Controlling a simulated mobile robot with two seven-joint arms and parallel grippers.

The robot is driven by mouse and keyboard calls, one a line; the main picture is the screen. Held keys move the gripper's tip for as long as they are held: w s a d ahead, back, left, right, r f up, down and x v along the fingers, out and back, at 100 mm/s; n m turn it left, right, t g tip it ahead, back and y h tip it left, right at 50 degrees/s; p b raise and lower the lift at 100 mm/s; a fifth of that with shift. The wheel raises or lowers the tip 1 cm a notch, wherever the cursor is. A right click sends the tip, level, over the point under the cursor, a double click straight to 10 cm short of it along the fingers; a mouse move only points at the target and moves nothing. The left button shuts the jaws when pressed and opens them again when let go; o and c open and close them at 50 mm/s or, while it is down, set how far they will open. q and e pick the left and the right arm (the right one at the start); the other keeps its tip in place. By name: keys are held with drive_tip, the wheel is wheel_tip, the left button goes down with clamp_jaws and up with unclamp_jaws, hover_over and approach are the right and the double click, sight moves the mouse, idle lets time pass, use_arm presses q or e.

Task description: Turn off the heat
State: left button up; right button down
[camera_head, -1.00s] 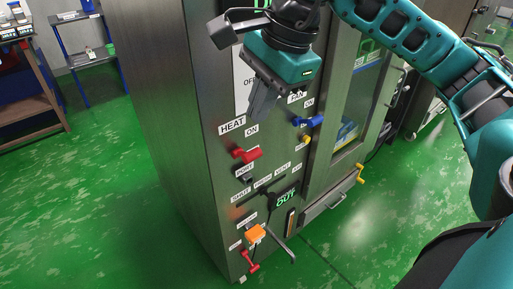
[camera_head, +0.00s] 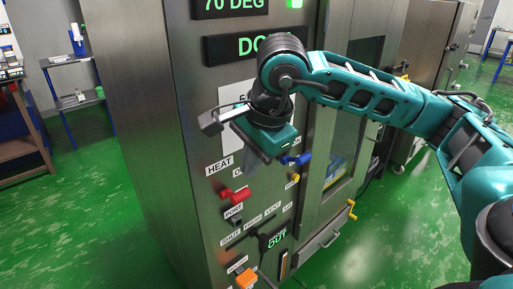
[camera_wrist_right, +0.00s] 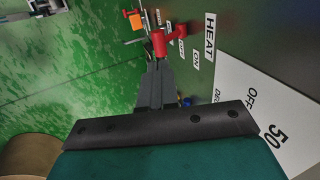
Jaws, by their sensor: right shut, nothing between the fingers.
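The red heat handle (camera_head: 235,194) sits on the steel cabinet front below the HEAT label (camera_head: 219,166). In the right wrist view the red handle (camera_wrist_right: 168,40) shows just beyond the fingertips, with HEAT and ON labels beside it. My right gripper (camera_head: 250,165) is shut and empty, just above the handle in the head view. A small gap seems to lie between them, but contact is hard to judge. Its dark fingers show better in the right wrist view (camera_wrist_right: 157,72). The ON label is partly hidden by my gripper in the head view. My left gripper is not in view.
A blue handle (camera_head: 297,160) and a yellow knob (camera_head: 294,178) sit right of the gripper. Below are a PORT label, a slotted lever and an orange knob (camera_head: 246,279). Green-lit displays (camera_head: 245,46) are above. Green floor lies open to the left.

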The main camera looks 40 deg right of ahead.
sight(242, 192)
drive_tip(key=x, duration=0.5)
drive_tip(key=shift+w+f+b, duration=0.1)
drive_tip(key=shift+f+b, duration=0.2)
drive_tip(key=shift+f, duration=0.05)
drive_tip(key=shift+w+f, duration=0.15)
drive_tip(key=shift+f, duration=0.25)
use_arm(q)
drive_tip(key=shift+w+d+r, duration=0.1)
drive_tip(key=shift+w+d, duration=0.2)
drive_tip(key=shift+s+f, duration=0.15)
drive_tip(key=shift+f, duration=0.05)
